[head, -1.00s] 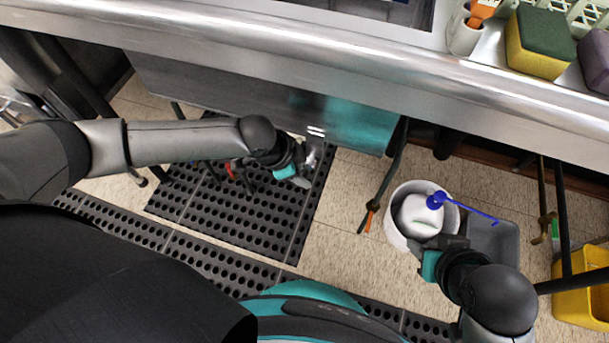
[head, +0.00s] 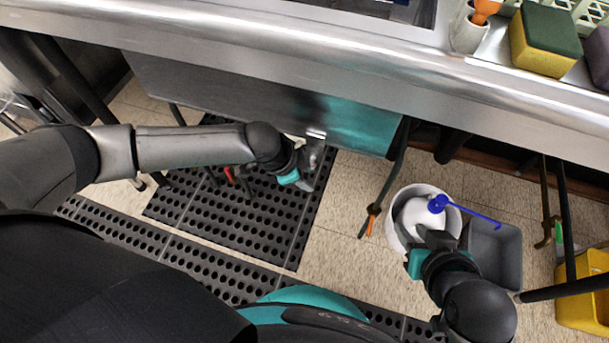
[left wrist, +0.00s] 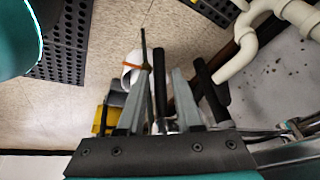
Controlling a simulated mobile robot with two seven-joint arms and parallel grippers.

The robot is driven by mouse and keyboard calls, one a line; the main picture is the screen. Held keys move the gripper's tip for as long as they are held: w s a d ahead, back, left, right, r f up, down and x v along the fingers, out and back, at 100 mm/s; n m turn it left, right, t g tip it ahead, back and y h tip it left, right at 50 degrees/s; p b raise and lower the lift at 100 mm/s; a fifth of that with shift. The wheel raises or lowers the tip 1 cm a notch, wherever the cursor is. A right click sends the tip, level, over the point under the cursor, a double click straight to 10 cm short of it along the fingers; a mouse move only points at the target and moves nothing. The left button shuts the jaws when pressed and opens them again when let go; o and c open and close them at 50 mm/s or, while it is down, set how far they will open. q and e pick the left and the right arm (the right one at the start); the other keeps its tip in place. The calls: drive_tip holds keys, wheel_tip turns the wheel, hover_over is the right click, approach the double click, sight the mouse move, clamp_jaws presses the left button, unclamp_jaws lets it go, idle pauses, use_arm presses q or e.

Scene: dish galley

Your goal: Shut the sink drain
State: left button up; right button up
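The steel sink basin (head: 230,95) hangs below the counter in the head view. My left gripper (head: 312,160) is under its lower front edge, above the black floor mat. In the left wrist view my left gripper (left wrist: 160,100) has its two grey fingers spread apart. Dark upright bars show between and beyond them, and a black rod (left wrist: 211,92) lies just right of the fingers. I cannot tell whether that rod is the drain handle. No drain opening shows.
White drain pipes (left wrist: 240,62) bend at the upper right of the left wrist view. The white bucket (head: 394,222) holds a white jug with a blue pump (head: 437,203). A grey bin (head: 505,255) and yellow bucket (head: 580,305) stand right. A dark hose (head: 390,180) hangs near the basin.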

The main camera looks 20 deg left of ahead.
use_arm(q)
clamp_jaws()
idle(1.1)
